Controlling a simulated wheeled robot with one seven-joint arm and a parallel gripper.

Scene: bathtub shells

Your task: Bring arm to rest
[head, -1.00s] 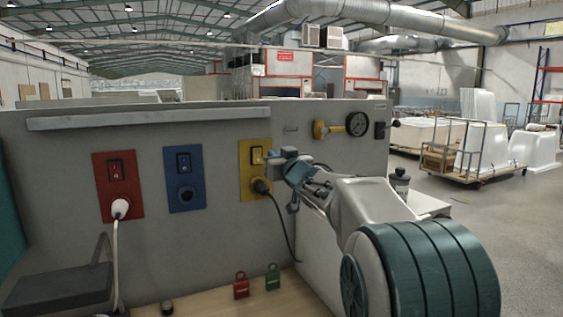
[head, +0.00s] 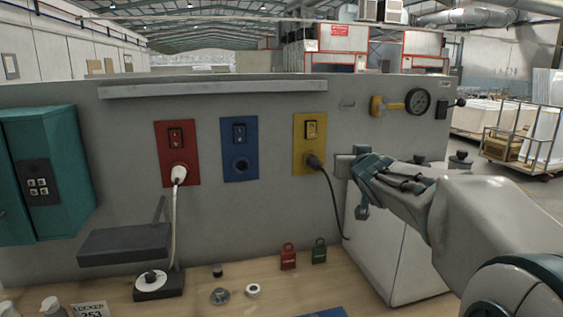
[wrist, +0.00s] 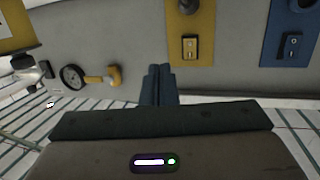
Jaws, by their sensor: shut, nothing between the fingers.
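My gripper (head: 343,168) is shut and empty. In the head view it is just right of the yellow switch plate (head: 300,157), in front of the grey panel, with my arm reaching in from the right. In the wrist view my gripper's closed fingers (wrist: 158,72) point at the grey panel, and the yellow plate (wrist: 207,45) is to their right. The yellow plate has a rocker switch and a black plug with a hanging cord. I cannot tell the exact gap between fingertips and panel.
The grey panel (head: 130,125) also carries a red plate (head: 165,140), a blue plate (head: 240,168) and a gauge (head: 417,101) with a yellow valve. A teal locker (head: 70,175) is at left. Red (head: 288,260) and green (head: 319,254) padlocks stand on the wooden bench (head: 250,302).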

